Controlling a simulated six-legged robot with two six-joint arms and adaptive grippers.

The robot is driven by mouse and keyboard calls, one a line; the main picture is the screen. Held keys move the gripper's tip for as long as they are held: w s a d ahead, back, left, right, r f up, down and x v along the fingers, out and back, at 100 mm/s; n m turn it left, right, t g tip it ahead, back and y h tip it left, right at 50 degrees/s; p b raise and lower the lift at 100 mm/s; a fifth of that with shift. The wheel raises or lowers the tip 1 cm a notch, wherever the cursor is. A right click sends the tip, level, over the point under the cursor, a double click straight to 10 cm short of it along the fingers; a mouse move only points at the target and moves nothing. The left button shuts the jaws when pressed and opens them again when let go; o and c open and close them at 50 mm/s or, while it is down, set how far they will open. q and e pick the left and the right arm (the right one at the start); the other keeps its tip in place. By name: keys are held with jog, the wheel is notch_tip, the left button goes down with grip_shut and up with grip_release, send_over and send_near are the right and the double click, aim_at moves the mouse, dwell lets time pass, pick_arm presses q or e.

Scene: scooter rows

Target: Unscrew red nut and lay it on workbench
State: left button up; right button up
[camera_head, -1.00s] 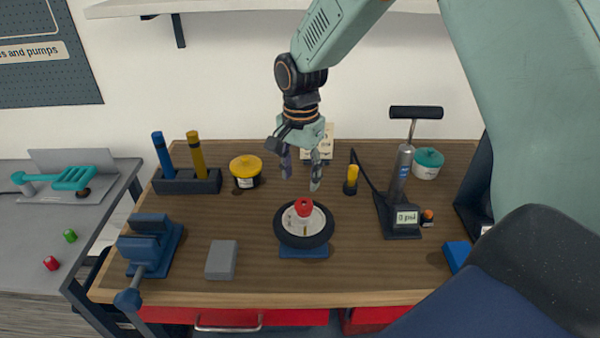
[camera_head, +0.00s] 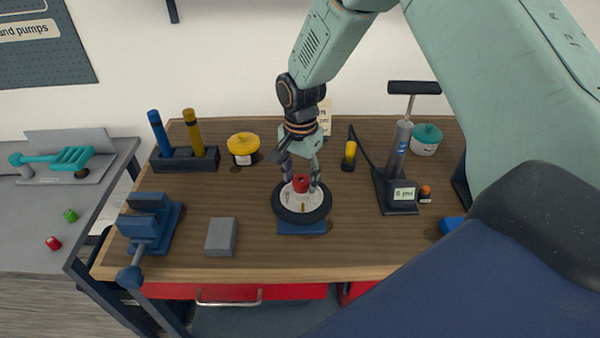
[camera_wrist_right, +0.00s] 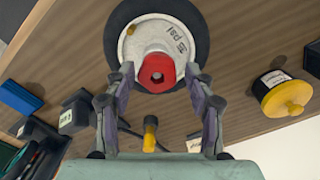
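The red nut (camera_head: 301,183) sits at the centre of a small wheel (camera_head: 293,214) with a dark tyre and pale hub, on a blue stand on the workbench (camera_head: 262,258). In the right wrist view the red nut (camera_wrist_right: 156,73) shows a dark hole in its face. My right gripper (camera_head: 301,186) is at the hub with its fingers apart. My left gripper is not in view.
A grey block (camera_head: 221,237) and a blue vise (camera_head: 148,228) stand left of the wheel. A yellow-lidded jar (camera_head: 243,148), a yellow-capped bottle (camera_head: 349,155) and a pump (camera_head: 399,160) stand around behind it. Bare wood lies in front.

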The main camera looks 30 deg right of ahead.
jog(key=shift+a, duration=0.15)
jog(key=c, duration=0.4)
jog(key=shift+r, duration=0.1)
jog(key=c, duration=0.5)
jog(key=o, duration=1.1)
jog(key=shift+w, duration=0.25)
jog(key=shift+o, duration=0.3)
jog(key=shift+s, duration=0.1)
jog(key=shift+s, duration=0.15)
